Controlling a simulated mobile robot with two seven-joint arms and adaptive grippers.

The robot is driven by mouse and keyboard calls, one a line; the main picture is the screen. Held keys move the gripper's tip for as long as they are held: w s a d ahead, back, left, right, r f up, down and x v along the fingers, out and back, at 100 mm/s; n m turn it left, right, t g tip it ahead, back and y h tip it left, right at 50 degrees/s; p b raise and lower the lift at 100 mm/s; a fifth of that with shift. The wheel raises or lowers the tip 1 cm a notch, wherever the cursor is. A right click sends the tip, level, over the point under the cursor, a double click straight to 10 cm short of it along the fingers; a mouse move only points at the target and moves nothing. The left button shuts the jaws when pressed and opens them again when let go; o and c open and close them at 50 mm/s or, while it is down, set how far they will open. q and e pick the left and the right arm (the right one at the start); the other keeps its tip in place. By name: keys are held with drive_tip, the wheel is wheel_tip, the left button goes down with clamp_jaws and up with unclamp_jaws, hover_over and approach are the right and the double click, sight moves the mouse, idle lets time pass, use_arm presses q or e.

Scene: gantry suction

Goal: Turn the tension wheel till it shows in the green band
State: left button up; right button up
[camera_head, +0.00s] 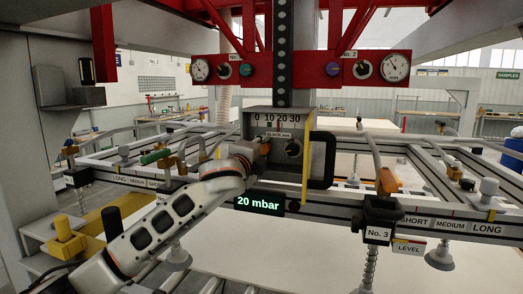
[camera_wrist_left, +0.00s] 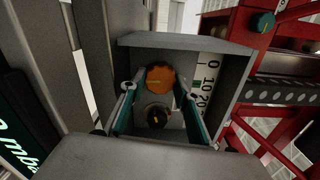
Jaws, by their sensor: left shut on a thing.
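The tension wheel is an orange, ridged wheel (camera_wrist_left: 160,77) in a grey housing (camera_wrist_left: 185,41) in the left wrist view. The fingertips of my left gripper (camera_wrist_left: 158,86) stand on both sides of it and are shut on it. A black knob (camera_wrist_left: 158,117) lies between the fingers, nearer the palm. In the head view, the left gripper (camera_head: 256,149) reaches the housing from the left and hides the wheel. The slack scale (camera_head: 276,119) reads 0 to 30, with small red and green marks below the numbers; its exact reading is too small to tell. My right gripper is not seen.
A display (camera_head: 258,202) below the housing reads 20 mbar. A black handle (camera_head: 322,160) is right of the housing. A red beam with gauges (camera_head: 396,67) crosses above. Rails with clamps and suction cups (camera_head: 439,257) spread to both sides over pale panels.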

use_arm(q)
drive_tip(key=m, duration=0.5)
drive_tip(key=shift+m, duration=0.3)
drive_tip(key=m, duration=0.5)
drive_tip(key=shift+f+m, duration=0.1)
drive_tip(key=shift+m, duration=0.2)
drive_tip(key=o, duration=0.8)
drive_tip(key=shift+a, duration=0.1)
drive_tip(key=shift+s, duration=0.1)
drive_tip(key=v, duration=1.1)
drive_tip(key=shift+s+a, duration=0.15)
drive_tip(key=shift+s, duration=0.2)
